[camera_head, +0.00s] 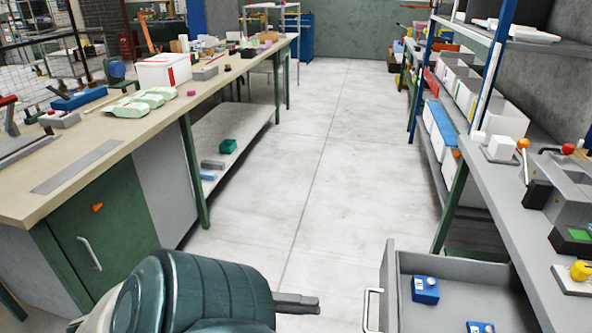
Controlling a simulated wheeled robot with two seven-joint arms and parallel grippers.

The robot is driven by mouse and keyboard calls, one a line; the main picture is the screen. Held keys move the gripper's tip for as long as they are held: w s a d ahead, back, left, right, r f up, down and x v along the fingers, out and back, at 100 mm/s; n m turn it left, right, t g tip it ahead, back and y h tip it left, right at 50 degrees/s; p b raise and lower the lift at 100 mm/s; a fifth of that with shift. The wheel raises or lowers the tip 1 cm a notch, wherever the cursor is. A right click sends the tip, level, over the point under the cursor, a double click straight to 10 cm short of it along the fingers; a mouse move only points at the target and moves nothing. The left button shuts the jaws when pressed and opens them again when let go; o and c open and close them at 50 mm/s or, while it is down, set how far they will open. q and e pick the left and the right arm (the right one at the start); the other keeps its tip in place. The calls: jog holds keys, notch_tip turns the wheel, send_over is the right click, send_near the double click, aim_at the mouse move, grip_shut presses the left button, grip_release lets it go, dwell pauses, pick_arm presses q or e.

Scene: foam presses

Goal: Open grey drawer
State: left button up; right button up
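The grey drawer (388,285) is at the bottom right, under the grey right-hand bench. It stands pulled out, and its inside shows. Its pale bar handle (368,309) is on the left-facing front. Inside are a blue box (425,289) and another blue item (480,327), cut by the frame edge. My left gripper (300,304) is at the bottom centre, at the end of my dark green arm. Its dark fingers point right at the handle, with a gap between in the picture. The fingers are seen from the side, close together, with nothing visible in them. My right gripper is out of view.
The left workbench (110,155) has a green cabinet door (107,235) with a handle. The grey right bench (497,205) carries small devices, including a yellow-knobbed one (580,271). Shelving with white bins (466,92) stands behind it. The floor aisle (320,160) between is clear.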

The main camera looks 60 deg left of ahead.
pick_arm(q)
jog(key=shift+v, duration=1.4)
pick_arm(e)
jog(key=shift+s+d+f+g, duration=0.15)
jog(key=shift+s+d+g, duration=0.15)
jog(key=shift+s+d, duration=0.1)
pick_arm(q)
jog(key=shift+w, duration=0.1)
